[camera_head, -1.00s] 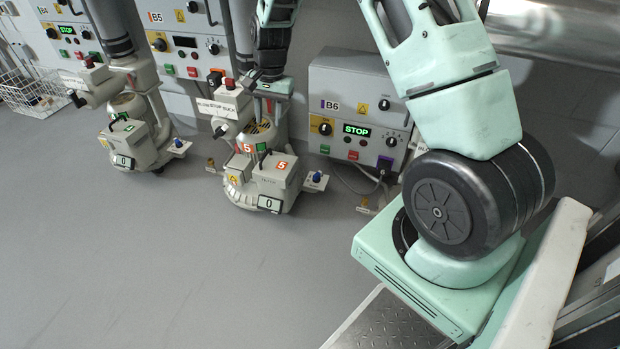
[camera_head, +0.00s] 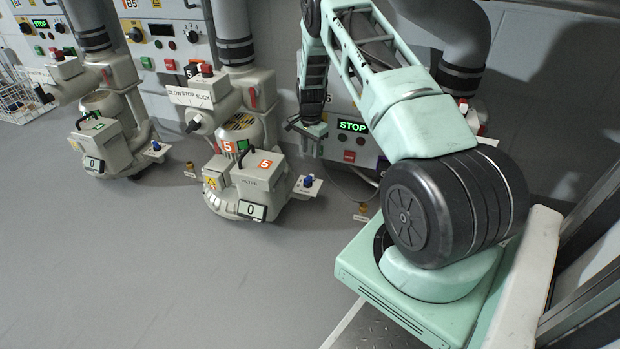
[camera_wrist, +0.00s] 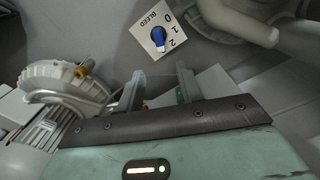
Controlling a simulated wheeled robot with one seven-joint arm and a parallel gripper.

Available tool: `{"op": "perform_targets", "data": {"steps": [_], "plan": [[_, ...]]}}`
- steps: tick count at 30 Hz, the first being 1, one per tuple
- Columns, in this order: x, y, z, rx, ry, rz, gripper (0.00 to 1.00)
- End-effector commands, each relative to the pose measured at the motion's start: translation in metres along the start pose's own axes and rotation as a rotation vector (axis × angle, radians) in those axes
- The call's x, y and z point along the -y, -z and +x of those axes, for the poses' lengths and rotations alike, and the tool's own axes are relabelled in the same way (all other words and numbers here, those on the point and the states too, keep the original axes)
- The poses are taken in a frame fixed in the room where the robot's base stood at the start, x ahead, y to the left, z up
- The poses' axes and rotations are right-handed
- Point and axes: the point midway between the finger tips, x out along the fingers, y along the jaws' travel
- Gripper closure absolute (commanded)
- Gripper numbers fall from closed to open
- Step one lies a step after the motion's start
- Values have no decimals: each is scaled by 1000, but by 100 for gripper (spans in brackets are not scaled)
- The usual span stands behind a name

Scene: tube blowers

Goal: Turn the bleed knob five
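Blower five (camera_head: 243,182) carries orange 5 labels and a display reading 0. Its blue bleed knob (camera_head: 308,181) sits on a small white plate at its right side. My gripper (camera_head: 306,138) hangs above and behind that plate, apart from it. In the wrist view a blue knob (camera_wrist: 157,38) stands on a white plate marked BLEED, 0, 1, 2, beyond the fingertips; no blower number shows there. My gripper (camera_wrist: 160,82) is open, its two fingers apart with nothing between them. The knob's exact setting is hard to read.
A similar blower (camera_head: 105,140) with its own blue knob stands to the left. A control box (camera_head: 352,140) showing STOP is partly hidden behind my arm. A brass fitting (camera_head: 362,209) lies low at the right; the wrist view shows one (camera_wrist: 83,70). The front floor is clear.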

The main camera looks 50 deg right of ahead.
Motion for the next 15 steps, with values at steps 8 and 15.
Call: {"op": "perform_targets", "data": {"steps": [8,15], "plan": [[0,0,65,0,-1,-3,64],[0,0,100,1,0,-1,64]]}}
